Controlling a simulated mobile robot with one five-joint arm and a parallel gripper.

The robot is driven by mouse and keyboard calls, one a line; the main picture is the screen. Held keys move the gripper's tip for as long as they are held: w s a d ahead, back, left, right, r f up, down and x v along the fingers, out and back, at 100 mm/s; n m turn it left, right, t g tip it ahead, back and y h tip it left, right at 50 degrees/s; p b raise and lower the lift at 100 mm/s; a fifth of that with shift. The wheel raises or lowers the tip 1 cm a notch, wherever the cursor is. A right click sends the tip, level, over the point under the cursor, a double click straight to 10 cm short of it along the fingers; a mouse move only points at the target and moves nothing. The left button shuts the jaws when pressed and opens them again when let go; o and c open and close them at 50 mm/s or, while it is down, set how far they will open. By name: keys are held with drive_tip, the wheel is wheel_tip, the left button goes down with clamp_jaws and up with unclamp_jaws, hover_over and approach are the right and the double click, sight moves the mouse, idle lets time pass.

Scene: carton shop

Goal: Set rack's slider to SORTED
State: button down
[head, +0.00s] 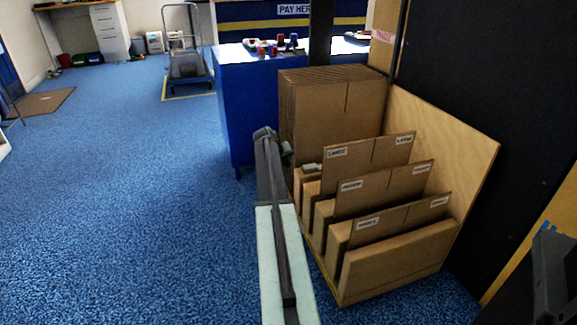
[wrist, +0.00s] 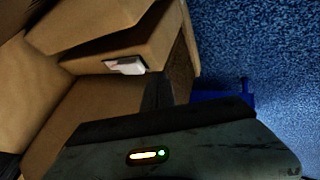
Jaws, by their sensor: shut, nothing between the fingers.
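The rack (head: 468,150) stands at the right in the head view. It has a plywood side panel and holds flat cartons between upright cardboard dividers (head: 384,188) with small white labels. A small pale piece (head: 312,168) sits at the rack's back left. A white piece with dark marks (wrist: 125,66) shows on a cardboard edge in the wrist view. I cannot tell whether either is the slider, and no SORTED mark is readable. My gripper (head: 287,151) is shut and empty at the rack's back left; a dark finger (wrist: 157,90) shows close to the cardboard in the wrist view.
Tall brown cartons (head: 330,115) stand behind the dividers. A blue counter (head: 247,110) with small items on it is behind and left. A dark wall panel (head: 490,90) rises at the right. The blue carpet (head: 130,200) at the left is clear, with a trolley (head: 187,66) farther back.

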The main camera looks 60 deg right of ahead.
sight(310, 167)
drive_tip(key=d+f+b, duration=0.1)
drive_tip(key=d, duration=0.1)
drive_tip(key=s+d+f+b, duration=0.1)
drive_tip(key=d+f, duration=0.1)
drive_tip(key=d+f+b, duration=0.1)
drive_tip(key=d, duration=0.1)
drive_tip(key=shift+s+f, duration=0.3)
drive_tip(key=shift+f, duration=0.05)
drive_tip(key=shift+s+d, duration=0.25)
drive_tip(key=shift+d, duration=0.05)
